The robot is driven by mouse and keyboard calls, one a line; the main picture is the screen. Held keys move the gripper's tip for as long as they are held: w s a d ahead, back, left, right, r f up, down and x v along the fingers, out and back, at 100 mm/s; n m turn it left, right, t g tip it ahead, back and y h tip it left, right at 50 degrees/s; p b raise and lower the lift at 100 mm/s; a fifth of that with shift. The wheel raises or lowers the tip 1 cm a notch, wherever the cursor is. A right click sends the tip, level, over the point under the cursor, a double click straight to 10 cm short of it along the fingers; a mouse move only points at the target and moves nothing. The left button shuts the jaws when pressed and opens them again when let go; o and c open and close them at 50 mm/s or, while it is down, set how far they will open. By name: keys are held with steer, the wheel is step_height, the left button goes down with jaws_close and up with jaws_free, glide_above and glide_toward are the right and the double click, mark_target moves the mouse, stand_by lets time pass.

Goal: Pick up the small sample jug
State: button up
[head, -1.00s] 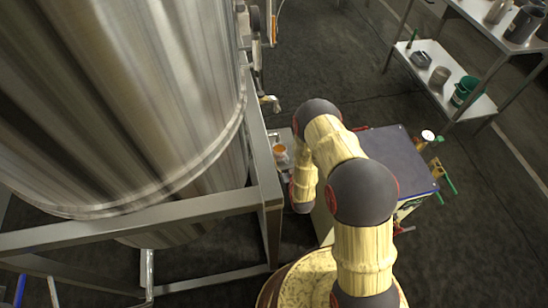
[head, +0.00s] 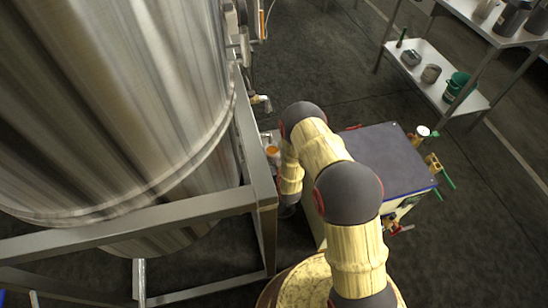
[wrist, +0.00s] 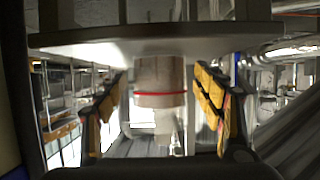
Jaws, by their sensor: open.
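The small jug (wrist: 160,78) shows in the wrist view as a pale grey-beige cylinder with a red band and a whitish narrower part beyond it. It appears upside down there, against a flat pale surface (wrist: 90,47). My gripper (wrist: 157,112) is open, with a yellow-padded finger on each side of the jug and visible gaps to both. I see no contact. In the head view, a small vessel with orange inside (head: 272,150) shows beside my arm and is probably the same jug. My gripper is mostly hidden behind my arm there.
A large steel tank (head: 120,110) in a grey frame (head: 262,190) stands close on the left, with a tap (head: 262,101) above the vessel. A dark-topped cart (head: 385,160) stands right of my arm. A shelf (head: 430,80) with containers is farther back. Open floor lies between.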

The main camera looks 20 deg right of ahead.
steer(key=shift+c, duration=0.6)
steer(key=c, duration=1.5)
steer(key=shift+o, duration=0.2)
steer(key=shift+r, duration=0.1)
